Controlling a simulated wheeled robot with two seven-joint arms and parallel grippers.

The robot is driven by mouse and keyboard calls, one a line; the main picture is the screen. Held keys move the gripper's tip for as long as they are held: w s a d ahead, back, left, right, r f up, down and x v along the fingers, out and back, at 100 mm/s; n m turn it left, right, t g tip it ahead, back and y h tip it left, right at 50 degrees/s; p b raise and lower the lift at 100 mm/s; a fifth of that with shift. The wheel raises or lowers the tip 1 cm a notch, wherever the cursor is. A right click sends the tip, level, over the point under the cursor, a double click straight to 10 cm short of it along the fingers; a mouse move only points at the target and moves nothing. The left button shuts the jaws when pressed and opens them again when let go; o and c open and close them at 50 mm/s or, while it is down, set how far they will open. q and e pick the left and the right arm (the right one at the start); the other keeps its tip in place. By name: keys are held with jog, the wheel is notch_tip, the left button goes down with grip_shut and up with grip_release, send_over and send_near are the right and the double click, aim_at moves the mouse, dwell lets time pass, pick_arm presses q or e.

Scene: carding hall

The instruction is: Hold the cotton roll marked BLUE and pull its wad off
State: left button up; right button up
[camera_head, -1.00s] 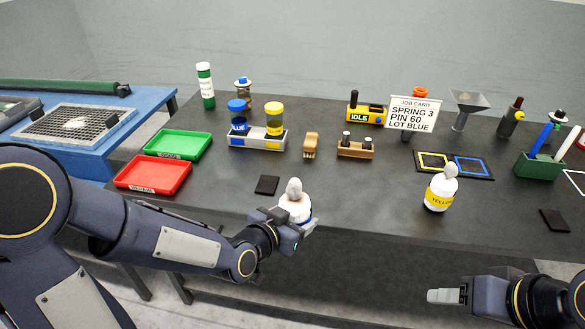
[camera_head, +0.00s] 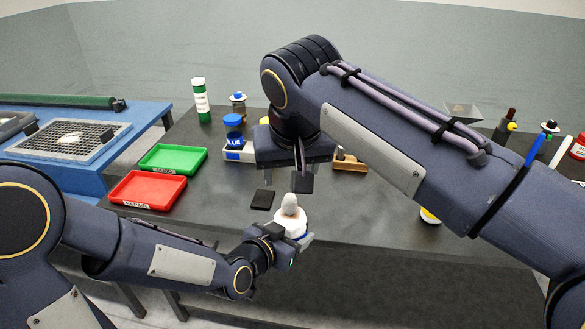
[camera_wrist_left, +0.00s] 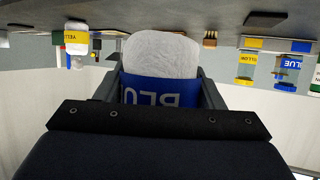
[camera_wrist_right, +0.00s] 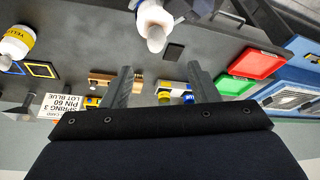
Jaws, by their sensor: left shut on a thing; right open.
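The cotton roll marked BLUE (camera_wrist_left: 160,90) has a white body and a blue label, and my left gripper (camera_head: 284,240) is shut around it at the table's front edge. Its pale rounded wad (camera_head: 291,201) stands up on top and also shows in the right wrist view (camera_wrist_right: 156,38). My right gripper (camera_head: 303,182) is open and empty, pointing down over the table, above and behind the wad and apart from it. Its two fingers spread wide in the right wrist view (camera_wrist_right: 162,88). The roll's lower part is hidden by the left gripper in the head view.
A roll marked YELLOW (camera_wrist_right: 15,42) stands on the table, mostly hidden by my right arm in the head view. A red tray (camera_head: 148,190) and a green tray (camera_head: 173,159) lie at left. A dark pad (camera_head: 262,199) lies close behind the held roll. A blue-lidded jar (camera_head: 234,130) stands behind.

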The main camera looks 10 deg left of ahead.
aim_at(287, 194)
jog(key=x, duration=1.1)
jog(key=shift+f, duration=0.25)
grip_shut()
jog(key=shift+r, duration=0.2)
jog(key=shift+r, duration=0.9)
